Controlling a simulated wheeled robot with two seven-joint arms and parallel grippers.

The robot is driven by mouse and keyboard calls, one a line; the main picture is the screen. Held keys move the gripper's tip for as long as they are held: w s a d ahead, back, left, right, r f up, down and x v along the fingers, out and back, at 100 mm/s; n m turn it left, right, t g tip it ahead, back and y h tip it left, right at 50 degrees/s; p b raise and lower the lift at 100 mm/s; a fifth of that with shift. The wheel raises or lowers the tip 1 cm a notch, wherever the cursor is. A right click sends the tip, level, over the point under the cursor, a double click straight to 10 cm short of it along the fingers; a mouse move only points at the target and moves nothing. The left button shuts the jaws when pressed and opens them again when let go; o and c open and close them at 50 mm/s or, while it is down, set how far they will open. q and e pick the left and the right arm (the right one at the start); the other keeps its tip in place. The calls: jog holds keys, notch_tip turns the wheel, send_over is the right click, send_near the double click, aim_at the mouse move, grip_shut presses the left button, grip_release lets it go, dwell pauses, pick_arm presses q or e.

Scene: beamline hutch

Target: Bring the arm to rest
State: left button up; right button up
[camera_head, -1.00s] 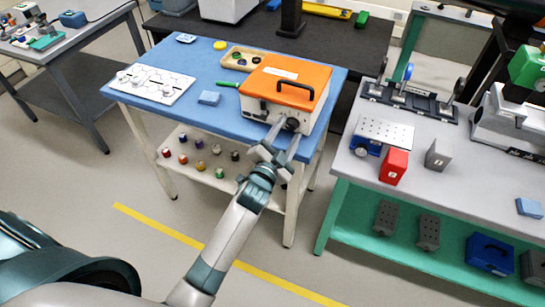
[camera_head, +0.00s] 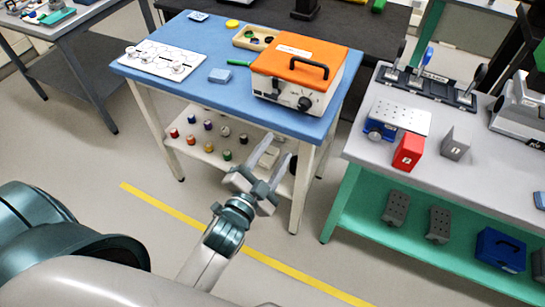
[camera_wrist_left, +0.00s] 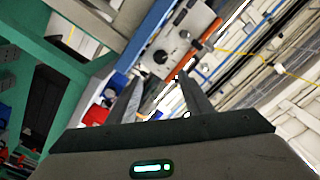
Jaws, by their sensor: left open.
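My left gripper (camera_head: 275,158) is open and empty in the head view. It hangs in front of the blue-topped table (camera_head: 210,92), lower than its top and apart from it. Its two fingers also show in the left wrist view (camera_wrist_left: 157,92), with nothing between them. The orange-lidded box (camera_head: 300,70) with a black handle and a dark front knob stands on the table's right part, beyond my gripper. My right gripper does not show.
A grey-topped bench (camera_head: 460,180) with a red block (camera_head: 408,151) is at right. Floor with a yellow line (camera_head: 200,228) is clear.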

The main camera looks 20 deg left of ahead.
pick_arm(q)
jog(key=shift+s, duration=0.55)
